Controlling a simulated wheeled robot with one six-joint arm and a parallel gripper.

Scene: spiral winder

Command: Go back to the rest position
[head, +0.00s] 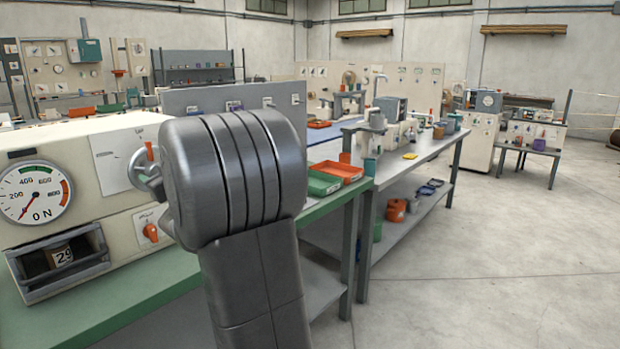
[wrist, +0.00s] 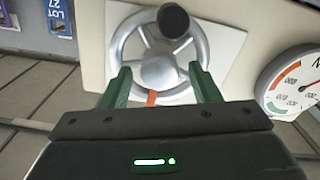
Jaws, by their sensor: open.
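My gripper (wrist: 161,76) is open in the wrist view, its two green fingers spread apart. A silver handwheel (wrist: 157,70) with a dark round knob (wrist: 173,20) lies in front of the fingers on a cream machine face. An orange pointer (wrist: 152,98) shows between the fingers, below the hub. I cannot tell whether a finger touches the wheel. In the head view, the handwheel (head: 143,170) shows only at its left edge, beside my thick grey arm link. That link hides the rest of the wheel, and my gripper does not show there.
The cream machine (head: 95,240) with a force dial (head: 32,195) and an orange knob (head: 151,232) stands on a green bench (head: 115,300). Green (head: 322,183) and red (head: 340,171) trays lie beyond my arm. Open concrete floor (head: 500,270) lies to the right.

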